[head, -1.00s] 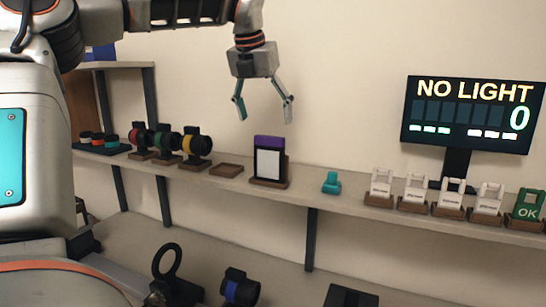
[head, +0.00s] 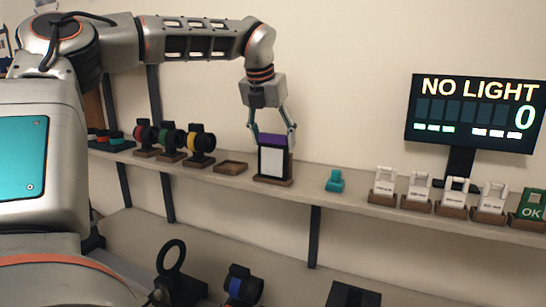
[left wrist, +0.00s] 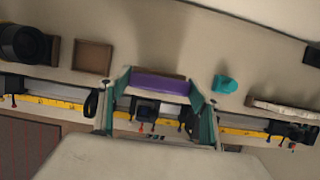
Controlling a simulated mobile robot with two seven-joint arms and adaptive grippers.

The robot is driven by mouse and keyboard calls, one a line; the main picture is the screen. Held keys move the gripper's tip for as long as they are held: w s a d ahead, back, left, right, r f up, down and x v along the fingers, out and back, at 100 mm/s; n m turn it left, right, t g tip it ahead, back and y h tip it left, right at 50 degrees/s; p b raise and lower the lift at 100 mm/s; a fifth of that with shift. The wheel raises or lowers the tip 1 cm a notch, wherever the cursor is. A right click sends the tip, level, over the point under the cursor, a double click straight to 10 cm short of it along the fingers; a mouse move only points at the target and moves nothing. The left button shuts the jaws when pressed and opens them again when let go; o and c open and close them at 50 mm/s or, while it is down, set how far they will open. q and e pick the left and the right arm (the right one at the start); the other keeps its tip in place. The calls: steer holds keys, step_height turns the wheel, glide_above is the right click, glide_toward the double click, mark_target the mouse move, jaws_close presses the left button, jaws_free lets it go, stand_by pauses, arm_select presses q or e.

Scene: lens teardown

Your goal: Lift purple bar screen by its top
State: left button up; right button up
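The purple bar screen (head: 272,161) is a pale panel in a dark frame with a purple top bar. It stands upright in a wooden base (head: 272,181) on the wall shelf. My left gripper (head: 273,142) points down over it, one finger at each end of the purple top. In the left wrist view the purple top (left wrist: 158,85) fills the gap between the fingertips, which appear to touch its ends. The gripper looks shut on it, and the screen still sits in its base. My right gripper is not in view.
On the shelf (head: 310,173), an empty wooden tray (head: 230,168) and coloured ring holders (head: 201,145) stand left of the screen. A small teal object (head: 335,181) and several white cards in wooden bases (head: 383,186) stand right. A monitor (head: 474,113) reads NO LIGHT.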

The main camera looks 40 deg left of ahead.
arm_select(q)
steer(key=c, duration=0.8)
steer(key=shift+r, duration=0.15)
